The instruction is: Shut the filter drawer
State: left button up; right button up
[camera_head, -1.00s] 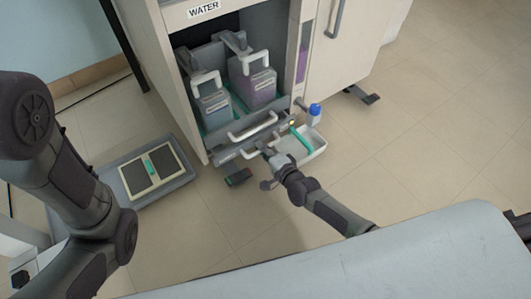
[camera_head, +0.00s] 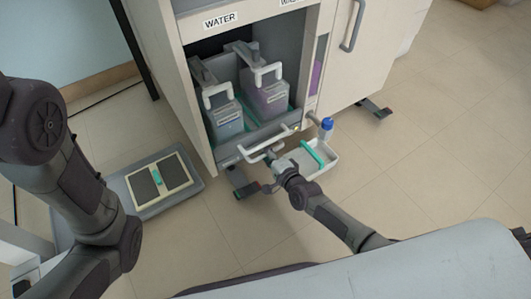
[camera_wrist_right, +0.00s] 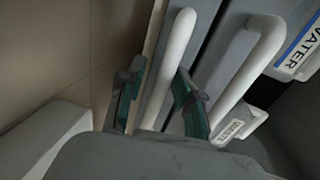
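The filter drawer (camera_wrist_right: 151,65) is the low, narrow grey front at the foot of the cabinet, with a white bar handle (camera_wrist_right: 175,50). In the head view it sits close to the cabinet front; I cannot tell whether a gap is left. My right gripper (camera_head: 269,163) is at this drawer front. In the right wrist view the gripper (camera_wrist_right: 158,98) has its two dark green fingers apart, one on each side of the handle, with room around it. My left arm shows at the left of the head view, but its gripper is out of view.
Above is the staining bay with two tanks (camera_head: 226,122) (camera_head: 266,98) and another white handle (camera_head: 268,143). A white tray (camera_head: 327,168) and a blue-capped bottle (camera_head: 326,128) are right of my gripper.

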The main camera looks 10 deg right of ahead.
jog(key=shift+r, duration=0.1)
jog(key=v, duration=1.2)
jog(key=shift+a, duration=0.1)
